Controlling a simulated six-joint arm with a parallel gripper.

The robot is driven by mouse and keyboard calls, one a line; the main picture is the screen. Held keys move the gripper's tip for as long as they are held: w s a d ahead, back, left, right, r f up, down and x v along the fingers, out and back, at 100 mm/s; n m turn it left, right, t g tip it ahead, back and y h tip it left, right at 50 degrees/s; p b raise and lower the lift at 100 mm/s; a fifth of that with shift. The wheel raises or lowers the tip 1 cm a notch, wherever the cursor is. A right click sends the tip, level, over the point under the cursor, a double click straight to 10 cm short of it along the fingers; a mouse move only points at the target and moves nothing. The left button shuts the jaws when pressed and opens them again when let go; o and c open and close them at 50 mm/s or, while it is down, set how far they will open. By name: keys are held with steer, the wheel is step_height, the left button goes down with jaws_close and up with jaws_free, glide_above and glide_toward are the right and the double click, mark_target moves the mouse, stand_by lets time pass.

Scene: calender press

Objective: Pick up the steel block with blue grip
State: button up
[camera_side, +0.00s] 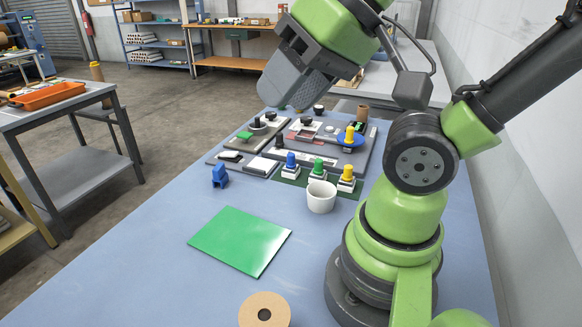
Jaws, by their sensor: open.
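The steel block with blue grip (290,168) stands upright on a dark green mat (290,181), at the left end of a row of three. It has a pale square base and a blue knob on top. My gripper (285,88) is high above the table, up and behind the block in the picture, and well apart from it. It is tilted, its fingertips are hard to make out, and nothing shows held in it.
Beside it stand a green-grip block (317,170) and a yellow-grip block (346,180). A white cup (321,198) is close in front. A grey press panel (330,139) lies behind. A blue clip-like piece (219,176) and green sheet (240,240) lie to the left.

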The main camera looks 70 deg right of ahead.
steer(key=o, duration=0.5)
steer(key=shift+o, duration=0.2)
